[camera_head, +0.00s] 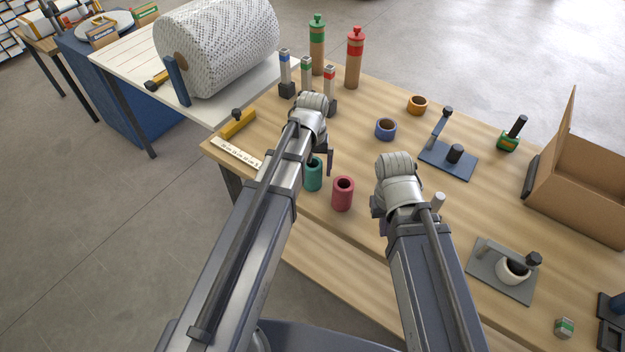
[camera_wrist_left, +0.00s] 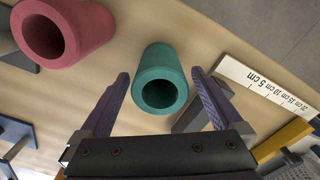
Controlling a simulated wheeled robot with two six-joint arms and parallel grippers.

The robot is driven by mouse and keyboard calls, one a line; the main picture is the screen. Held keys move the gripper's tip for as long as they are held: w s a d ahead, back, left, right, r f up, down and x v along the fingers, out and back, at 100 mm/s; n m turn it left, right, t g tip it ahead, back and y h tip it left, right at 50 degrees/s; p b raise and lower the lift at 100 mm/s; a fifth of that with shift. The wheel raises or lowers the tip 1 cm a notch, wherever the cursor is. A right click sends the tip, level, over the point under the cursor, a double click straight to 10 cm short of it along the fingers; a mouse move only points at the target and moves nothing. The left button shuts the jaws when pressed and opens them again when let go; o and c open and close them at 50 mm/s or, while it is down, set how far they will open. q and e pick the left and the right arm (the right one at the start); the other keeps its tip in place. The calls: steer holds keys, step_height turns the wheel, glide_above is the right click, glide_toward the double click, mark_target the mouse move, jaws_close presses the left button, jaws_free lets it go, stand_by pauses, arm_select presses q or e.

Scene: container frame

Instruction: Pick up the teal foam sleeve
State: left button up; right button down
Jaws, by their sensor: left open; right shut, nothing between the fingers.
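The teal foam sleeve (camera_head: 313,175) stands upright on the wooden table near its front edge, partly hidden by my left arm in the head view. In the left wrist view the teal sleeve (camera_wrist_left: 161,80) shows its open end between the two fingers. My left gripper (camera_wrist_left: 158,100) is open, with a finger to each side of the sleeve and visible gaps; contact is not seen. In the head view my left gripper (camera_head: 326,162) is mostly hidden by its wrist.
A red foam sleeve (camera_head: 343,193) stands close to the right of the teal one; it also shows in the left wrist view (camera_wrist_left: 62,32). A ruler strip (camera_head: 236,154) and a yellow tool (camera_head: 238,123) lie to the left. A blue ring (camera_head: 385,129) sits farther back.

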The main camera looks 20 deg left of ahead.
arm_select(q)
steer(key=shift+f, duration=0.1)
arm_select(e)
steer(key=shift+f, duration=0.1)
arm_select(q)
steer(key=c, duration=1.3)
